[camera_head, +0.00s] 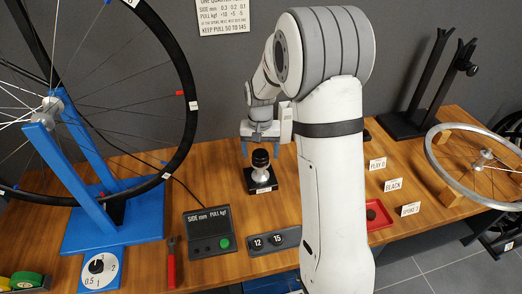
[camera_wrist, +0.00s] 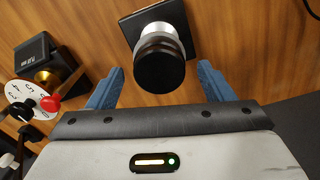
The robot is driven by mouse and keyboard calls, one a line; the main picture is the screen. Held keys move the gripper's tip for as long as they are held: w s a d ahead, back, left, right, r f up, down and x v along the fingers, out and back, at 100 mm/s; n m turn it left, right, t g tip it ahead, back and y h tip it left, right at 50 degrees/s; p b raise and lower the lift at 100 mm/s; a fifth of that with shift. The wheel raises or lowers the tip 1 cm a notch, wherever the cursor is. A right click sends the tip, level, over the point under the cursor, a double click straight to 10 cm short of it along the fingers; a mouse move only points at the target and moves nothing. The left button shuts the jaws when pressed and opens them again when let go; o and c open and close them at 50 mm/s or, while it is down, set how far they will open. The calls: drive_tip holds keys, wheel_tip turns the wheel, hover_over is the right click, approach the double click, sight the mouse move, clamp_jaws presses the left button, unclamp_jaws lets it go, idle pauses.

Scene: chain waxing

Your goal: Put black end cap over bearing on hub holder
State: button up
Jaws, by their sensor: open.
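The hub holder is a small stand on a black square base (camera_head: 260,187), with a silver hub (camera_head: 260,175) upright on it. A black round end cap (camera_head: 260,157) sits on top of the hub; the bearing is not visible beneath it. In the wrist view the cap (camera_wrist: 160,66) shows as a dark disc above the silver hub (camera_wrist: 157,31) and black base (camera_wrist: 126,22). My gripper (camera_head: 260,148) is open just above the stand. In the wrist view its blue fingers (camera_wrist: 161,76) lie either side of the cap, with gaps.
A red tray (camera_head: 385,221) with a dark round piece stands right of my arm. A black gauge box (camera_head: 209,233) and a block marked 12 and 15 (camera_head: 274,240) lie in front. A blue wheel stand (camera_head: 108,215) is left; a bare rim (camera_head: 430,150) is right.

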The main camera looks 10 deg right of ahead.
sight(260, 151)
wheel_tip(260, 151, up, 12)
drive_tip(key=p, duration=0.3)
drive_tip(key=s+r+n+t, duration=0.1)
drive_tip(key=s+r+n, duration=0.1)
drive_tip(key=s, duration=2.3)
drive_tip(key=shift+n+t, duration=0.3)
drive_tip(key=shift+n, duration=0.2)
